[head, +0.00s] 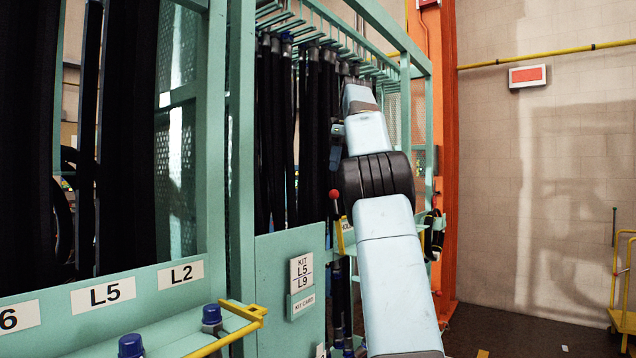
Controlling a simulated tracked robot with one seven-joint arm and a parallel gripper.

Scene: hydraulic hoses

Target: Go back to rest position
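My pale arm (390,260) rises from the bottom of the head view and reaches into the right bay of the green hose rack (240,130). Its dark ribbed joint (372,178) is in front of the rack's right part. The far end of the arm (358,98) is close to the hanging black hoses (285,140), below the row of hooks. My gripper's fingers cannot be made out there, so I cannot tell whether they are open or shut, or whether they touch a hose.
A yellow bracket (245,318) and blue-capped fittings (131,346) stick out at the lower left. An orange column (449,150) stands behind the arm. A yellow cart (625,300) is at far right; floor between is mostly clear.

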